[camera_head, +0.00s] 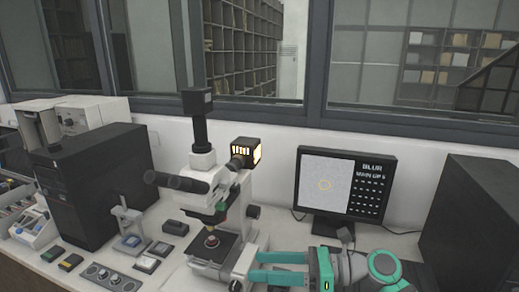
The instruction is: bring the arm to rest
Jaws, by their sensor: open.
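My gripper (253,267) is at the bottom centre, with two teal fingers pointing left. The fingers are apart and nothing shows between them. My arm (345,270) comes in from the lower right, with teal and grey links. The fingertips are beside the right side of the white microscope (205,160), near its base. I cannot tell whether they touch it. A small round piece with a reddish top (212,240) sits on the microscope's dark stage.
A monitor (345,187) stands behind my arm. Large black boxes stand at the right (472,222) and left (92,185). A small press-like stand (128,222) and several small blocks sit left of the microscope. A wall with windows closes the back.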

